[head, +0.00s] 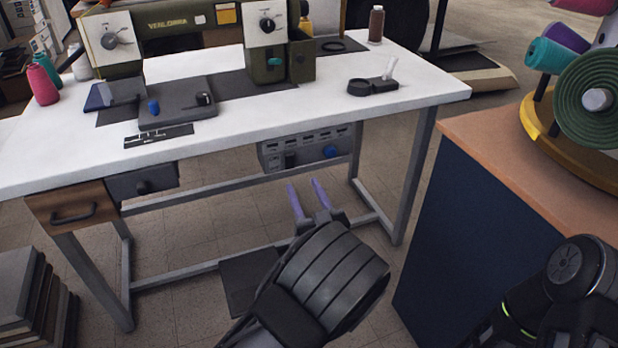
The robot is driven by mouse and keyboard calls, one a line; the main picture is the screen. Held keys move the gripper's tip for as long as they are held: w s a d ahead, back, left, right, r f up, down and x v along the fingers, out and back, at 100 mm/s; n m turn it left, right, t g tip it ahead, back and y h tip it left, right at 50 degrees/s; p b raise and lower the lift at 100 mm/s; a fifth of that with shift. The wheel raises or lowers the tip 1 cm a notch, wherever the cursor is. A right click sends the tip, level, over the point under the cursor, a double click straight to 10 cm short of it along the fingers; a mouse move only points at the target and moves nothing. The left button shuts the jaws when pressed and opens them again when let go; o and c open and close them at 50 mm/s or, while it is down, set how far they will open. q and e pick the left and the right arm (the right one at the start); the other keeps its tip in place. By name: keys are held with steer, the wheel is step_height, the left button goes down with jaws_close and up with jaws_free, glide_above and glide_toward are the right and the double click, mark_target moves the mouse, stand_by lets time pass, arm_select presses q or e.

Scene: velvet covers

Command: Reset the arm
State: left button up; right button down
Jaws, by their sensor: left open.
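My left gripper (308,201) is low in the middle of the head view, in front of the sewing table (330,100) and below its top. Its two purple fingers stand apart with nothing between them. It touches nothing that I can see. Part of my right arm (570,285) shows at the bottom right corner, beside the dark blue cabinet (480,220). My right gripper is outside the picture.
A green sewing machine (190,33) stands on the white table, with thread spools (42,84) at its left. A control box (305,147) hangs under the tabletop. The cabinet at the right carries a spool stand (570,150). Stacked boards (35,300) stand bottom left.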

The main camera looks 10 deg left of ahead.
arm_select(q)
steer(key=d+f+m+g+h, duration=0.2)
steer(key=d+f+m+h, duration=0.35)
steer(key=f, duration=0.55)
steer(key=s+d+f+m+g+h, duration=0.2)
steer(key=s+f+g+h, duration=0.7)
steer(key=s+f, duration=1.3)
steer(key=s+a+f+n+g, duration=0.25)
steer(key=s+g, duration=0.25)
steer(key=s, duration=0.6)
step_height(320, 180, up, 26)
steer(key=s+d+p, duration=0.1)
steer(key=p, duration=2.4)
steer(key=shift+s+r+g+h+p, duration=0.2)
steer(key=shift+r+g+h+p, duration=0.05)
steer(key=shift+g+h+p, duration=0.1)
